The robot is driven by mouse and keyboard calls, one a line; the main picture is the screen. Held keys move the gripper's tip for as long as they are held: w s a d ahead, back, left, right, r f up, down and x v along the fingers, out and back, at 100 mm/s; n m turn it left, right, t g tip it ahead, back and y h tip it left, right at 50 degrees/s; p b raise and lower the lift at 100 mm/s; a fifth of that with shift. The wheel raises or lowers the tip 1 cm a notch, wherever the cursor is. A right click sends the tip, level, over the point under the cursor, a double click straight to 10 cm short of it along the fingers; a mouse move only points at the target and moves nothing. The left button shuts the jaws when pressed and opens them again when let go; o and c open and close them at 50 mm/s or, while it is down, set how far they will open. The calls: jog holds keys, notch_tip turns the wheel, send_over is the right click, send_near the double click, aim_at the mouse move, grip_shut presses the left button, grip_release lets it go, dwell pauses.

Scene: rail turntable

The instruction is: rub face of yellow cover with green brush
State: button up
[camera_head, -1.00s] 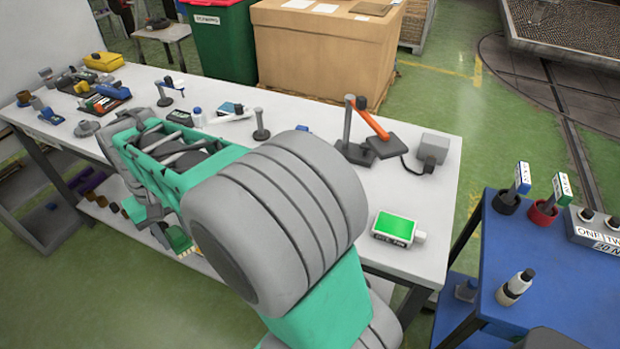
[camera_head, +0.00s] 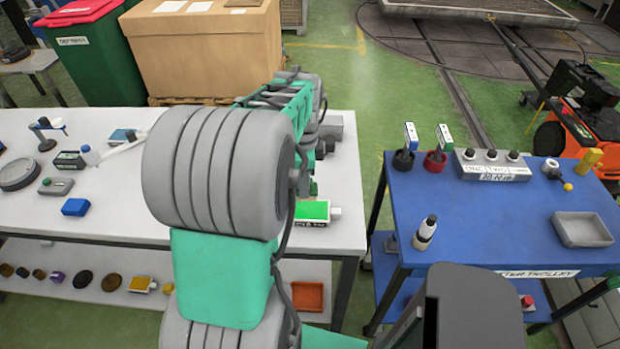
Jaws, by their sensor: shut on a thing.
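A yellow block (camera_head: 590,161) lies near the trolley's far right corner. I cannot tell whether it is the yellow cover. A yellow item (camera_head: 142,285) with a white end lies on the lower shelf of the white bench. My arm fills the middle of the view and reaches away over the bench.
A blue-and-white-headed tool (camera_head: 410,137) stands in a black cup. A labelled block with several knobs (camera_head: 490,165), a bottle (camera_head: 425,232) and a grey tray (camera_head: 582,230) share the blue trolley (camera_head: 480,215). A green-topped box (camera_head: 312,211) sits at the white bench's right end.

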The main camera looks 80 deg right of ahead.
aim_at(310, 197)
jog(key=shift+s+d+m, duration=0.15)
jog(key=shift+s+m, duration=0.45)
jog(key=shift+s, duration=0.4)
jog(key=shift+w, duration=0.1)
jog(key=shift+w, duration=0.1)
jog(key=shift+f+b, duration=1.45)
jog(key=shift+f, duration=0.95)
jog(key=shift+f+b, duration=0.4)
jog(key=shift+f, duration=0.15)
jog(key=shift+r+p, duration=2.6)
jog(key=shift+r, duration=0.9)
